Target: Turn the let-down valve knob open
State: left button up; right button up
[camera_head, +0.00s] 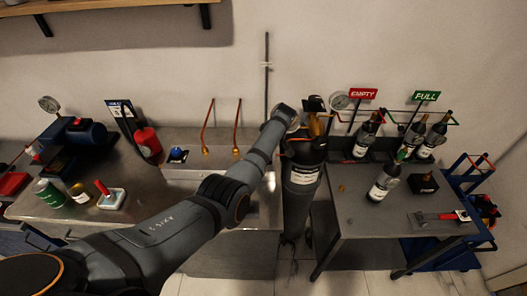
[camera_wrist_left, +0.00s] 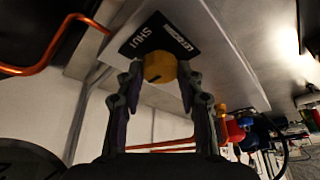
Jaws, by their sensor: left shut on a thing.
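The round yellow knob (camera_wrist_left: 160,67) sits in the left wrist view in front of a black label plate (camera_wrist_left: 150,38) with white lettering, which appears to include "SHUT". My left gripper (camera_wrist_left: 163,75) is shut on the knob, one finger on each side. A dark mark shows on the knob's face. In the head view my left arm reaches to the top of a tall dark cylinder (camera_head: 302,180) with a white label. The gripper there is small and partly hidden, so the knob is hard to make out. My right gripper is in neither view.
Copper pipes (camera_head: 207,125) rise from the steel bench left of the cylinder. The right table (camera_head: 360,220) holds several dark bottles (camera_head: 384,182) and a red-handled tool (camera_head: 438,216). EMPTY (camera_head: 363,94) and FULL (camera_head: 426,96) signs stand behind. A copper pipe (camera_wrist_left: 45,65) runs near the gripper.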

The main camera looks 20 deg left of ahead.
pick_arm(q)
jog(key=o, duration=1.2)
jog(key=shift+c, duration=0.2)
jog(key=v, duration=1.2)
jog(key=shift+f, duration=0.1)
